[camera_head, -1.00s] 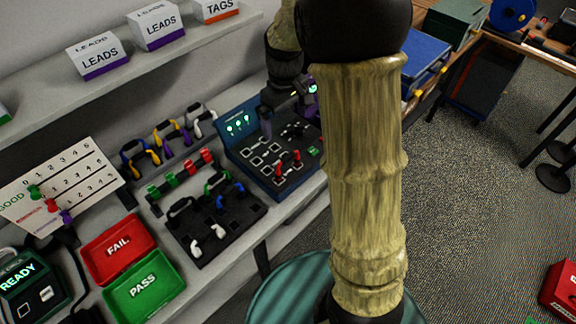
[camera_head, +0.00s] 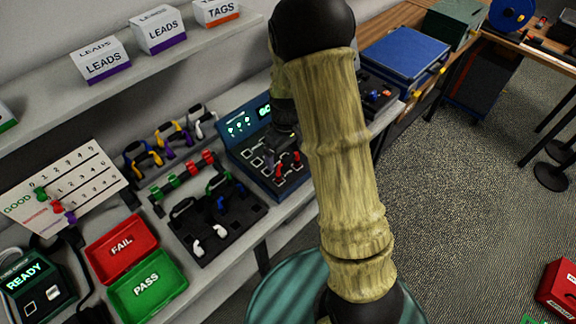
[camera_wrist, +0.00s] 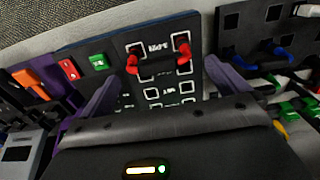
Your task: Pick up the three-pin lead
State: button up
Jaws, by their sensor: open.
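A lead with two red ends (camera_wrist: 132,64) lies on the dark test panel (camera_wrist: 158,104), its ends at a pair of square sockets with small lettering between them that seems to read 3-PIN. A dark cable joins the ends. The same red-ended lead (camera_head: 281,170) shows in the head view on the blue-backed test panel (camera_head: 237,125). My gripper (camera_wrist: 161,72) is open, its purple fingers spread either side of the lead with nothing between them held. In the head view my arm hides most of the gripper. Whether the fingers touch the panel I cannot tell.
A dark block of black, blue and white leads (camera_head: 243,228) sits left of the panel. A red FAIL tray (camera_head: 121,248) and a green PASS tray (camera_head: 147,287) stand farther left. A shelf (camera_head: 150,70) with LEADS and TAGS boxes hangs above. Blue cases stand at right.

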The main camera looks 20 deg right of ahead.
jog(key=shift+s+d+f+p, duration=0.1)
jog(key=shift+f+p, duration=0.4)
jog(key=shift+f, duration=0.8)
jog(key=shift+s+d+f+p, duration=0.1)
jog(key=shift+f+p, duration=0.35)
jog(key=shift+f, duration=0.85)
jog(key=c, duration=0.9)
notch_tip(320, 180, up, 10)
jog(key=shift+b, duration=1.05)
jog(key=shift+r, duration=0.1)
